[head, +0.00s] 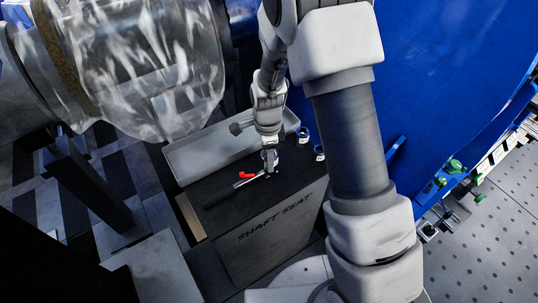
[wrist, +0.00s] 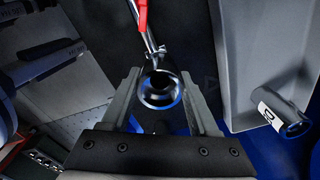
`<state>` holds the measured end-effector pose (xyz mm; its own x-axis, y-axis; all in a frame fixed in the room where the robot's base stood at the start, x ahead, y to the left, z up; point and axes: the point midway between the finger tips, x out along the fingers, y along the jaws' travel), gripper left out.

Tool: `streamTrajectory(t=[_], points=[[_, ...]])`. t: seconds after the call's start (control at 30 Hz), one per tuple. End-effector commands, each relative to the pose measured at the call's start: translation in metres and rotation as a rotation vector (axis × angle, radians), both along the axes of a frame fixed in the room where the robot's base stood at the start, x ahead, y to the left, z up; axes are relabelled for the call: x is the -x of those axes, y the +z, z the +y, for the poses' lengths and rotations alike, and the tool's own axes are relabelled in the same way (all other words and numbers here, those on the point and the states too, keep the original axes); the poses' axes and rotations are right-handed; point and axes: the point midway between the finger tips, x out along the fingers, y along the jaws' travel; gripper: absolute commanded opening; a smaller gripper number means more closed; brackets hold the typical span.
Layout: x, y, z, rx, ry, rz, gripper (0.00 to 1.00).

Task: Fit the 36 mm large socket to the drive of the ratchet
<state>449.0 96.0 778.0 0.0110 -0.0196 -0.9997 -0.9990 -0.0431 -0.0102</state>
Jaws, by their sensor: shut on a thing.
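The large socket, bright metal with a blue band, sits between the jaws of my gripper (wrist: 158,78) in the wrist view (wrist: 160,98). My gripper is shut on it. In the head view my gripper (head: 270,150) points down at the black bench top. The ratchet (head: 222,193) lies there with its dark handle toward the lower left and its head under my gripper. In the wrist view the ratchet's steel shaft (wrist: 149,40) runs down to the socket's upper edge. The drive is hidden, so I cannot tell whether the socket is on it. The size marking is not readable.
The bench (head: 270,235) is marked SHAFT SEAT. A grey tray (head: 190,160) lies along its back. Two other sockets stand right of my gripper, one farther back (head: 303,132) and one nearer (head: 319,154). The front left top is clear.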

Motion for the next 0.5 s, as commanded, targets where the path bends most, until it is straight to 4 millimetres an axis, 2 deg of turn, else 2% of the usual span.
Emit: streamTrajectory(t=[0.27, 0.3, 0.5], points=[[-0.0003, 0.0008, 0.0001, 0.0, 0.0, -0.001, 0.0], [-0.0003, 0.0008, 0.0001, 0.0, 0.0, -0.001, 0.62], [-0.0002, 0.0007, 0.0001, 0.0, 0.0, -0.001, 0.96]])
